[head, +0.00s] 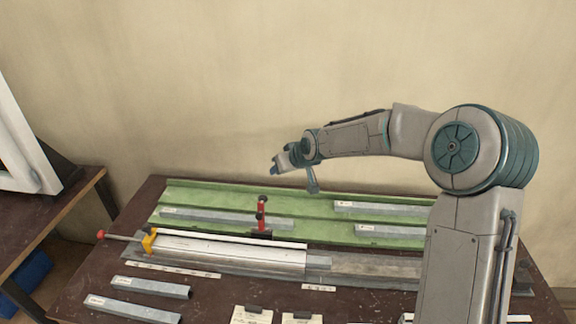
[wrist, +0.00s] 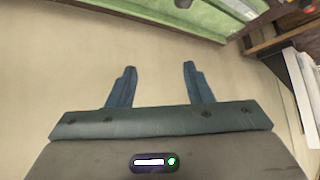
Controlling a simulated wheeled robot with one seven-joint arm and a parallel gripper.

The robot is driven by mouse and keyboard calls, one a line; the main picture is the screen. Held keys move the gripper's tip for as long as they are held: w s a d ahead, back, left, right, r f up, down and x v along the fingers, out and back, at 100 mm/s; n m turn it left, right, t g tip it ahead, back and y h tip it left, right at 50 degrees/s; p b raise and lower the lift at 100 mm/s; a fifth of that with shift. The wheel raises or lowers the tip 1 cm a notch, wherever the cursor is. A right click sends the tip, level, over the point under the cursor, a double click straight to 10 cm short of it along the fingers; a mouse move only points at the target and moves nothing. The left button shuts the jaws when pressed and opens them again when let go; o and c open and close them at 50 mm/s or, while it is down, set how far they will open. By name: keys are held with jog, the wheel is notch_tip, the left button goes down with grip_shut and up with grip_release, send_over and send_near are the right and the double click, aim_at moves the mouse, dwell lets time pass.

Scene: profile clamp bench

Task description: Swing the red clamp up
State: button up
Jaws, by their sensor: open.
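The red clamp (head: 262,216) stands at the back edge of the long metal profile fixture, in the middle of the bench in the head view. It shows as a narrow upright red shape with dark parts and a dark foot. The exact angle of its lever is too small to tell. My gripper (head: 293,172) is in the air above and behind the clamp, slightly to its right, and apart from it. In the wrist view my gripper (wrist: 158,68) has its two blue fingers spread, with only bare wall between them.
A green tray (head: 185,192) with several grey profiles lies behind the fixture. A yellow block (head: 149,241) and a red-knobbed rod (head: 101,235) sit at the fixture's left end. Loose profiles (head: 150,287) lie in front. A side table (head: 60,215) stands left.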

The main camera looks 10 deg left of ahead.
jog(key=b+v, duration=0.2)
jog(key=v, duration=1.1)
jog(key=shift+s+r, duration=0.2)
jog(key=shift+r, duration=0.05)
jog(key=shift+d, duration=0.1)
jog(key=s+d+f+m+g+h+b, duration=0.1)
jog(key=s+d+f+m+h, duration=0.1)
jog(key=s+d, duration=0.4)
jog(key=s+d+f+m+h+b, duration=0.1)
jog(key=s+d+f, duration=0.3)
jog(key=s, duration=0.9)
jog(key=s+d+f+m+g+h+b, duration=0.1)
jog(key=s+d+f+m+h+b, duration=0.1)
jog(key=s+d, duration=0.6)
jog(key=shift+s+d+f+m+g+h, duration=0.3)
jog(key=shift+s+d+f+m+h, duration=0.15)
jog(key=shift+s+m, duration=0.55)
